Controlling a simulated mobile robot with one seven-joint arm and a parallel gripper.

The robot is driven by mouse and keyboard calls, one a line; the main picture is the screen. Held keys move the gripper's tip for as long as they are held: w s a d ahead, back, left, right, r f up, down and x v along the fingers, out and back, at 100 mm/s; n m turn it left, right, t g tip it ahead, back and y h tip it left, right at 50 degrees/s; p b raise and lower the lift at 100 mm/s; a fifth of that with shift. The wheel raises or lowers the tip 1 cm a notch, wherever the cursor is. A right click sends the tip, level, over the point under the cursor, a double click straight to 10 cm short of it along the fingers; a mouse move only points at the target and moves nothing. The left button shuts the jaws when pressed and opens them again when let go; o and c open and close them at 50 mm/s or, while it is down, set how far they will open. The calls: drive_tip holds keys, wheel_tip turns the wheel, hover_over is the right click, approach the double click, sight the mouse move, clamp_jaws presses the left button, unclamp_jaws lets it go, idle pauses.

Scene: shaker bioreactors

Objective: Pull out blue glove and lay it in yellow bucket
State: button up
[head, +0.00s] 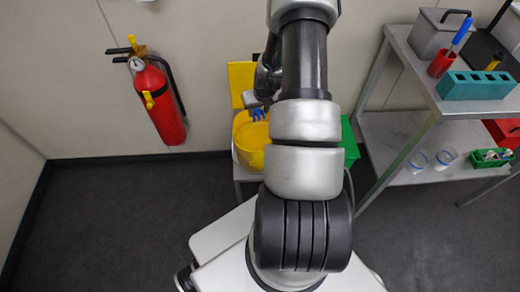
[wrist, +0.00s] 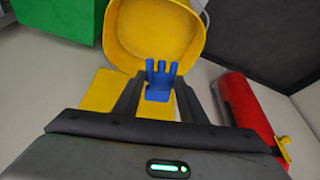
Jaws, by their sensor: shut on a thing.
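The blue glove (wrist: 160,80) is between the fingertips of my gripper (wrist: 157,92) in the wrist view, its fingers sticking out past the tips. My gripper is shut on it. In the head view the glove (head: 258,114) shows small at the upper rim of the yellow bucket (head: 249,145). My arm hides the right part of the bucket and most of the gripper. In the wrist view the bucket (wrist: 188,30) opens just beyond the glove. I cannot tell whether the glove touches the bucket.
A green box (head: 350,143) stands right of the bucket; it also shows in the wrist view (wrist: 60,18). A yellow panel (head: 240,80) stands behind the bucket. A red fire extinguisher (head: 158,103) hangs on the left wall. A metal shelf (head: 400,125) with labware is at the right.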

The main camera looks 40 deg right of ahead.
drive_tip(key=d+f+b, duration=0.4)
drive_tip(key=f, duration=0.4)
drive_tip(key=shift+s+d+f+m, duration=0.15)
drive_tip(key=shift+d+m, duration=0.05)
drive_tip(key=shift+m, duration=0.1)
drive_tip(key=o, duration=0.8)
drive_tip(key=shift+o, duration=0.2)
drive_tip(key=p+v, duration=0.3)
drive_tip(key=v, duration=1.4)
drive_tip(key=shift+p, duration=0.3)
drive_tip(key=shift+s+a, duration=0.1)
drive_tip(key=shift+a, duration=0.05)
